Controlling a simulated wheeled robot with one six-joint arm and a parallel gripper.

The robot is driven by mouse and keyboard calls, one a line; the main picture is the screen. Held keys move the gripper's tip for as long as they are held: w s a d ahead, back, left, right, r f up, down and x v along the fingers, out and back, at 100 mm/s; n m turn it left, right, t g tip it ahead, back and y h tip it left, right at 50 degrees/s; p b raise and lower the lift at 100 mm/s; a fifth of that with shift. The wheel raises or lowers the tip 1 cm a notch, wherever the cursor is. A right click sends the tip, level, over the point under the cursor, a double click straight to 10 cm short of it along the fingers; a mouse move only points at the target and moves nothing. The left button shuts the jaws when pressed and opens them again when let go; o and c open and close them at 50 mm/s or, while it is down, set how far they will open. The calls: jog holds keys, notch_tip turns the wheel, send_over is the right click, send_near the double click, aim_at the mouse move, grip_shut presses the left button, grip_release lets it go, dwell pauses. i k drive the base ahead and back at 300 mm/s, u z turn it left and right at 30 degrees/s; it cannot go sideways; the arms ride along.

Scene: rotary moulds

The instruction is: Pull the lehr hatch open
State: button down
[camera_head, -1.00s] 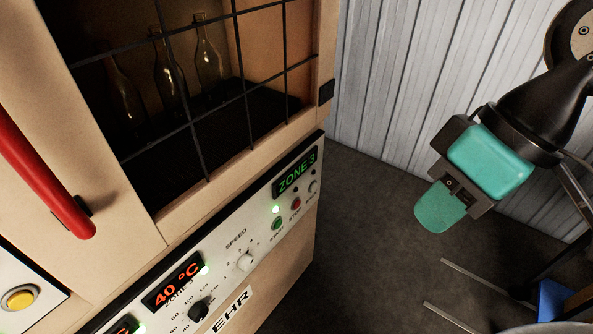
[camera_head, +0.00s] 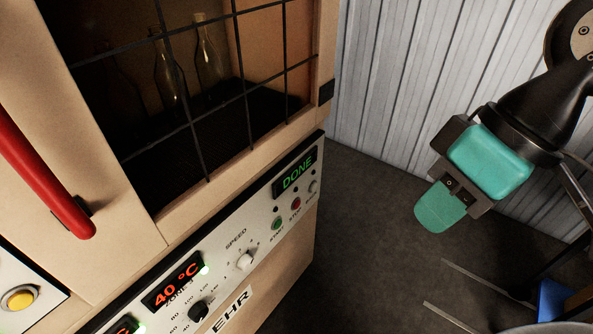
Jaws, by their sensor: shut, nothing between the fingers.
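The lehr hatch (camera_head: 109,181) is a beige door with a window crossed by dark bars, at the upper left. It looks closed. Its red handle (camera_head: 42,178) slants down along the left edge. Behind the bars several bottles (camera_head: 208,58) stand upright on a dark belt. My gripper (camera_head: 440,207), with teal pads, hangs at the right in front of the corrugated wall. It is shut and empty, well apart from the hatch and its handle.
The control panel (camera_head: 246,259) below the window has knobs, buttons, a red "40 °C" display (camera_head: 173,287) and a green "DONE" display (camera_head: 297,173). A yellow button (camera_head: 20,299) is at the lower left. Open floor (camera_head: 365,240) lies between the lehr and my gripper.

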aim_at(68, 202)
jog(key=u, duration=2.4)
jog(key=k, duration=0.55)
jog(key=z, duration=1.2)
